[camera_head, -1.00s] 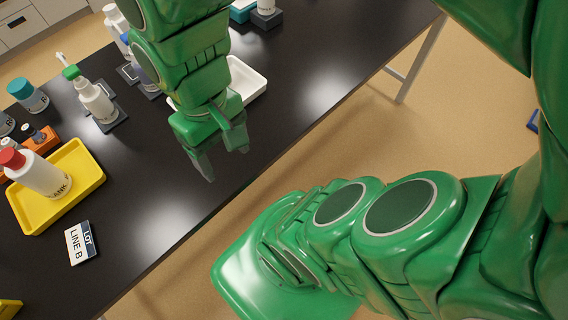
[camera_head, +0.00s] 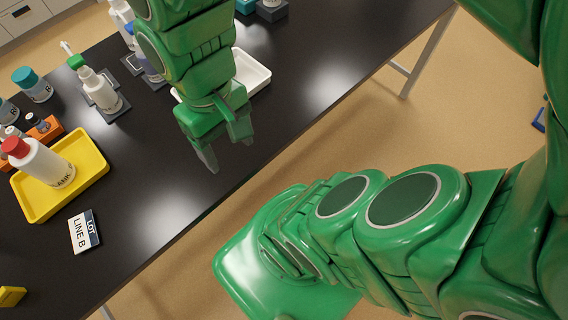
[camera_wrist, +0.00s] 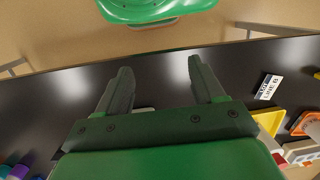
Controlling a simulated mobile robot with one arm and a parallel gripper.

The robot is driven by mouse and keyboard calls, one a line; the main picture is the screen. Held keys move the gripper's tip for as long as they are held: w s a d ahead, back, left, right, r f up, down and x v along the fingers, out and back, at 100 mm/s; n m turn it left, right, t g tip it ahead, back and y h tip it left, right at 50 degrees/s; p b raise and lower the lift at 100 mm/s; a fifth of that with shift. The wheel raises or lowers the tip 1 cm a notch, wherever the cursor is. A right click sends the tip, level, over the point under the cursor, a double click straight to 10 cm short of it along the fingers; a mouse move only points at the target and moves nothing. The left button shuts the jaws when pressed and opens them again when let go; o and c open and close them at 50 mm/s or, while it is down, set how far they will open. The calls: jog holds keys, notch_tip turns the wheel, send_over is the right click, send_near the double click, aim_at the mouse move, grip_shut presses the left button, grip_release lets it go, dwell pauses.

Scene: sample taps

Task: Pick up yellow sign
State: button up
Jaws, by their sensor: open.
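A small yellow object (camera_head: 11,296), which looks like the yellow sign, lies on the black table at the lower left edge of the head view. It is partly cut off, and no writing on it can be read. A sliver of yellow also shows at the right edge of the wrist view (camera_wrist: 317,75). My gripper (camera_head: 229,155) is open and empty above the front part of the table, well to the right of the yellow object. In the wrist view its two fingers (camera_wrist: 160,66) are spread over bare dark tabletop.
A yellow tray (camera_head: 30,210) holds a white bottle with a red cap (camera_head: 45,163). A white "LINE B" card (camera_head: 84,232) lies in front of it. More bottles, an orange block (camera_head: 46,131) and a white tray (camera_head: 258,76) stand farther back. The table's front edge is clear.

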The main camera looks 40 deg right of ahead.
jog(key=shift+d+m+h, duration=0.3)
jog(key=shift+d, duration=0.55)
jog(key=c, duration=0.3)
jog(key=w+a+f+m+g+y, duration=0.15)
jog(key=w+a+y, duration=0.25)
jog(key=a, duration=0.8)
jog(key=w+a+m+g+y, duration=0.1)
jog(key=w+a+m+y, duration=0.2)
jog(key=a, duration=1)
jog(key=w+a+f+g+y, duration=0.1)
jog(key=w+a+y, duration=0.35)
jog(key=a, duration=0.75)
jog(key=w+a+f+m+t+y, duration=0.1)
jog(key=w+a+f+m, duration=0.1)
jog(key=a+m, duration=0.15)
jog(key=w+a+f+m+y, duration=0.1)
jog(key=w+a+f+m, duration=0.15)
jog(key=a, duration=0.25)
jog(key=m+t, duration=0.2)
jog(key=m, duration=0.3)
send_near(14, 303)
jog(key=a+r, duration=0.2)
jog(key=shift+w+a+r+g, duration=0.25)
jog(key=shift+w+a, duration=0.15)
jog(key=shift+a+f, duration=0.2)
jog(key=shift+f, duration=0.15)
jog(key=shift+s+x, duration=0.2)
jog(key=shift+x, duration=2.75)
jog(key=shift+a+f, duration=0.3)
jog(key=shift+a, duration=0.35)
